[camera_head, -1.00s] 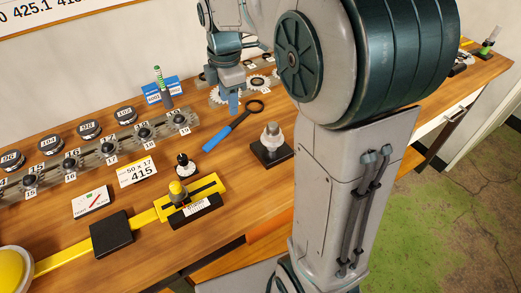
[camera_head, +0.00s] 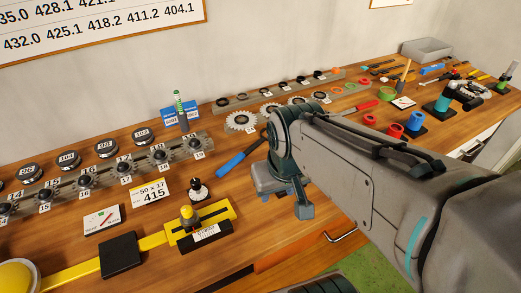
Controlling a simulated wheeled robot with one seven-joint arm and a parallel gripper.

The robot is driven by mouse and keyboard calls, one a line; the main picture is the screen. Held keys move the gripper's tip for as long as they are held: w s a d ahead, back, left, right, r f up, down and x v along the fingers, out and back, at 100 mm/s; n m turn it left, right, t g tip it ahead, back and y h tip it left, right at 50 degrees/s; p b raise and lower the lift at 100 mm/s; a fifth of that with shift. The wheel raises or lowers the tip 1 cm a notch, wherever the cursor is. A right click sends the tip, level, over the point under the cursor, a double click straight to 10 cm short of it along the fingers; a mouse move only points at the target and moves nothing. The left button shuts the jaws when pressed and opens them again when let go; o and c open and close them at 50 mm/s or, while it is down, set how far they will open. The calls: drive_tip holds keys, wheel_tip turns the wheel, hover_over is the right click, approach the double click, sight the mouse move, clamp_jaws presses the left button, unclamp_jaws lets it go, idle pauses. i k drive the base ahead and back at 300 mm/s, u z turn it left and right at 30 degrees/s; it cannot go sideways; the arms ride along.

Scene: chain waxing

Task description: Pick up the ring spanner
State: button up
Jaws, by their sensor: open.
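The ring spanner (camera_head: 237,159) lies flat on the wooden bench in the head view, its blue handle pointing to the lower left. Its dark ring end is largely hidden behind my wrist. My gripper (camera_head: 303,208) hangs just right of and nearer than the spanner, apart from its visible handle, with a finger pointing down. The jaws are open, though only one finger shows clearly. I see nothing held.
A small black knobbed piece (camera_head: 199,189) and a yellow fixture (camera_head: 217,221) stand left of my gripper. Toothed sprockets (camera_head: 241,121) stand behind the spanner. Red and blue rings (camera_head: 413,124) and other tools crowd the right side. A drawer handle (camera_head: 340,237) shows at the front edge.

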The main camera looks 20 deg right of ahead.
sight(223, 171)
drive_tip(key=z, duration=0.05)
drive_tip(key=k, duration=0.5)
drive_tip(key=u, duration=2.4)
drive_tip(key=k, duration=1)
drive_tip(key=z, duration=1.65)
drive_tip(key=i, duration=1)
drive_tip(key=u, duration=0.05)
